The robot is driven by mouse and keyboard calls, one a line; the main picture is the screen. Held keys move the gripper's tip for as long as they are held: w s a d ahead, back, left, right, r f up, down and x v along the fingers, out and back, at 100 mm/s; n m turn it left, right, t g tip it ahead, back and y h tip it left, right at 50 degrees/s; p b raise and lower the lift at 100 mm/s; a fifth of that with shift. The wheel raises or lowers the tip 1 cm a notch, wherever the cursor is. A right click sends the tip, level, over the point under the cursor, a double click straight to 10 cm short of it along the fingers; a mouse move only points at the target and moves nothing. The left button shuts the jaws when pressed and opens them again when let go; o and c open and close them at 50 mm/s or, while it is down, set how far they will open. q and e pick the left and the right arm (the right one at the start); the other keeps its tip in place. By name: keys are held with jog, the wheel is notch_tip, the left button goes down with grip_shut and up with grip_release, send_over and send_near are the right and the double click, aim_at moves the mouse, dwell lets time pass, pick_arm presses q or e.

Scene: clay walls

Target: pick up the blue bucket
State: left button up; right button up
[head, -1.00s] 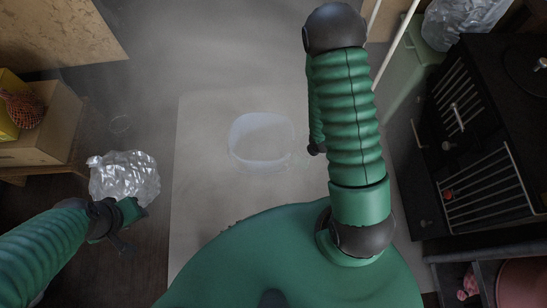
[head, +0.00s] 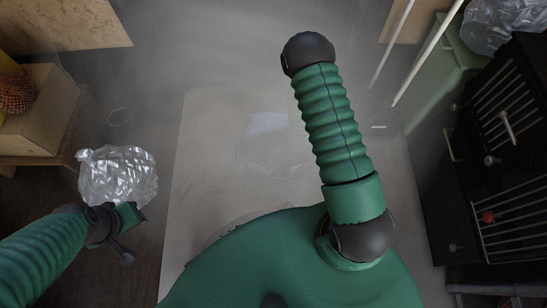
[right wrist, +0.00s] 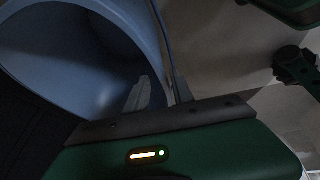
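The blue bucket (right wrist: 75,45) is close up in the right wrist view, its opening toward the camera and its inside dark. My right gripper (right wrist: 160,95) is at its rim: one finger shows against the dark inside, the other to the right of a thin blue edge. The fingers stand apart; I cannot tell whether they touch the wall. In the head view a faint, pale rounded outline (head: 268,145) shows on the floor, left of my right arm, too washed out to name surely. My left gripper (head: 135,215) is beside a clear plastic bag; its finger opening is unclear.
The clear crumpled bag (head: 118,178) lies at the left, near a cardboard box (head: 40,110). A black cabinet with wire racks (head: 500,150) stands at the right, beside a pale green bin (head: 440,85). The light floor mat (head: 205,130) is mostly clear.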

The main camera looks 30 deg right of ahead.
jog(key=x, duration=0.3)
jog(key=shift+b, duration=0.4)
jog(key=shift+r, duration=0.2)
grip_shut()
dwell(0.7)
